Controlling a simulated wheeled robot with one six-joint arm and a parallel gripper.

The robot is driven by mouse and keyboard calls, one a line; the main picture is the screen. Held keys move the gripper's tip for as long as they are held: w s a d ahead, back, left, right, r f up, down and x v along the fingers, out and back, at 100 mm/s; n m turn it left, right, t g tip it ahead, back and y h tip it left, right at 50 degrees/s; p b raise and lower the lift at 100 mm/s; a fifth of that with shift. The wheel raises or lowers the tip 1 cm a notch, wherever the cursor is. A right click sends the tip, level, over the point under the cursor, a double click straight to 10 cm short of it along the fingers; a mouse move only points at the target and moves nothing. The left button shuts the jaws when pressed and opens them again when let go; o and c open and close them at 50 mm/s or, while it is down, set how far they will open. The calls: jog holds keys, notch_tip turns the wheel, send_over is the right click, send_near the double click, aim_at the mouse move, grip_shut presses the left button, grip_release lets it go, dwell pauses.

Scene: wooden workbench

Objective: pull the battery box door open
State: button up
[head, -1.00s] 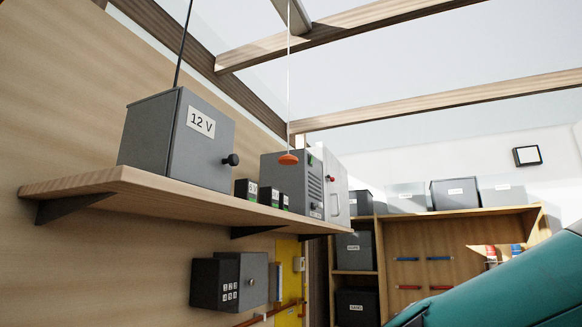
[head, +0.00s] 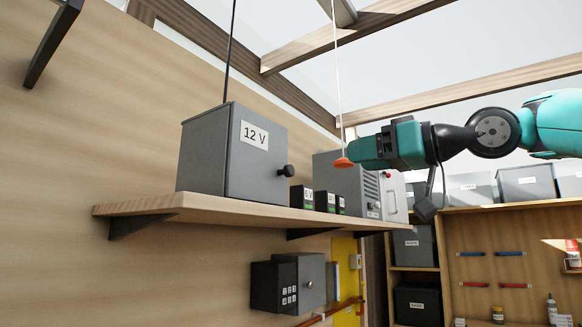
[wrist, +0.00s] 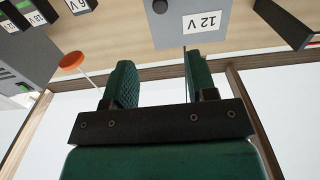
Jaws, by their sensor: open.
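The battery box (head: 205,160) is a grey box with a "12 V" label on its shut door (head: 257,165). It stands on a wooden wall shelf, and a round black knob (head: 288,171) sits on the door's right side. In the wrist view, the picture is upside down and the door (wrist: 188,34) shows at the top, with its knob (wrist: 160,6) at the top edge. My gripper (head: 352,150) is to the right of the box and slightly above the knob, clear of it. In the wrist view its two green fingers (wrist: 160,78) are apart with nothing between them.
An orange pull handle (head: 343,163) hangs on a cord beside my gripper; whether they touch is unclear. Small black batteries (head: 308,198) and a grey vented unit (head: 366,188) stand along the shelf (head: 170,204). A dark keypad box (head: 272,286) hangs below.

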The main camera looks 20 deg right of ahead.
aim_at(293, 170)
jog(key=p+x, duration=0.6)
jog(key=x, duration=0.8)
jog(key=shift+w+a, duration=0.25)
jog(key=shift+w+a+f, duration=0.15)
jog(key=shift+w+a, duration=0.25)
jog(key=shift+w, duration=0.2)
grip_shut()
jog(key=shift+d, duration=0.15)
